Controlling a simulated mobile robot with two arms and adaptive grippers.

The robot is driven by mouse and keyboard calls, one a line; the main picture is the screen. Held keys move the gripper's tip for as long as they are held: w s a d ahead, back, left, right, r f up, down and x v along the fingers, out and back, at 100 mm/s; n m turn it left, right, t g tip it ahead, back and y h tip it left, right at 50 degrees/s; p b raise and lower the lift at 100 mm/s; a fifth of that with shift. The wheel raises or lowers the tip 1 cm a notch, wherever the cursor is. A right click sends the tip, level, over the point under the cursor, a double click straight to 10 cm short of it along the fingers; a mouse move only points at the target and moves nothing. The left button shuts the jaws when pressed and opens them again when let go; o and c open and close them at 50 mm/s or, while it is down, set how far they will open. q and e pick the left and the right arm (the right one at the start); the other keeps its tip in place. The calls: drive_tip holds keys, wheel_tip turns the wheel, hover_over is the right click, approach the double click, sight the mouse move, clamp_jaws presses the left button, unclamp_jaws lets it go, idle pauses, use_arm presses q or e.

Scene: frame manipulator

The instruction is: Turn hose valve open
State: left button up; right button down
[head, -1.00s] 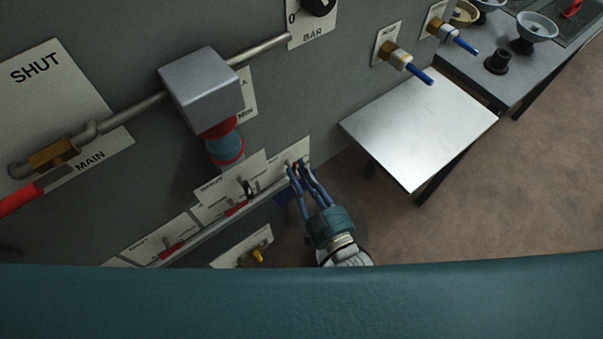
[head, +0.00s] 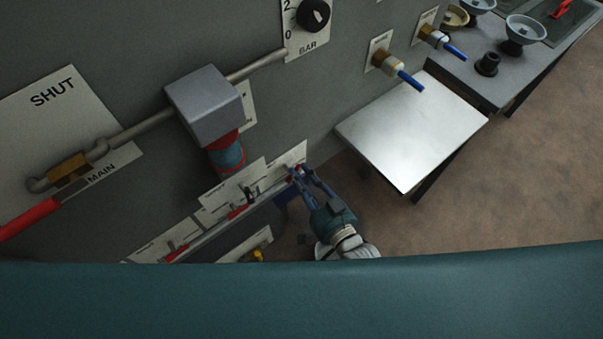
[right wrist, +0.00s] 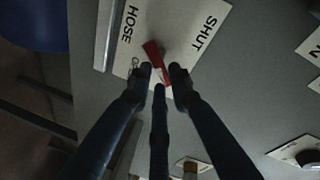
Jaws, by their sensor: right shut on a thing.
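The hose valve is a red lever (right wrist: 155,56) on a white plate lettered HOSE and SHUT (right wrist: 185,30) in the right wrist view. A third word on the plate is mostly hidden by my fingers. My right gripper (right wrist: 160,76) is shut on the free end of the lever. In the head view, my right gripper (head: 299,174) is at the lower-right plate (head: 292,158) in the row on the grey wall, and its fingers largely cover the lever there. My left gripper is not in view.
A row of other valves with red levers (head: 240,211) runs left of my right gripper. A grey box (head: 205,105) on a pipe juts from the wall above. A metal side table (head: 410,130) stands to the right. The floor (head: 480,200) beyond is clear.

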drive_tip(key=shift+f+m+g+y+b, duration=0.3)
drive_tip(key=shift+m+b, duration=0.25)
drive_tip(key=shift+m, duration=0.85)
drive_tip(key=shift+f+m+g+y+b, duration=0.3)
drive_tip(key=shift+m+b, duration=0.3)
drive_tip(key=shift+m, duration=0.8)
drive_tip(key=shift+f+m+g+y+b, duration=0.2)
drive_tip(key=shift+m+g+b, duration=0.3)
drive_tip(key=shift+m, duration=0.9)
drive_tip(key=c, duration=1.5)
unclamp_jaws()
drive_tip(key=shift+a, duration=0.1)
drive_tip(key=shift+c, duration=0.2)
drive_tip(key=shift+r, duration=0.1)
drive_tip(key=shift+w, duration=0.1)
